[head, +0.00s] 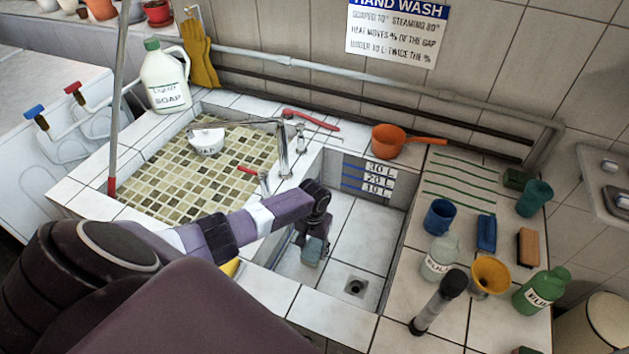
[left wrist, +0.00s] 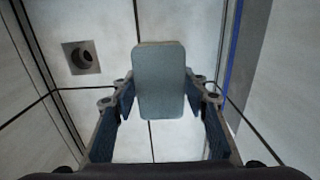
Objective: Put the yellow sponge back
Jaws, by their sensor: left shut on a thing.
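My left gripper (head: 313,246) reaches down into the right sink basin. It is shut on a grey-blue block (left wrist: 160,85), which sits between both fingers in the left wrist view and has a thin tan edge at its top. The block also shows in the head view (head: 312,254). A yellow thing (head: 231,267) shows in part at the basin's front left, mostly hidden by my arm; I cannot tell whether it is a sponge. A blue sponge-like block (head: 487,233) and an orange-brown one (head: 528,247) lie on the right counter. My right gripper is not in view.
The basin has a drain (head: 355,287) and level marks on its back wall. The counter holds a blue cup (head: 440,217), a yellow funnel (head: 490,275), green bottle (head: 541,291), clear bottle (head: 440,257) and dark-topped cylinder (head: 439,302). A tap (head: 282,150) stands left of the basin.

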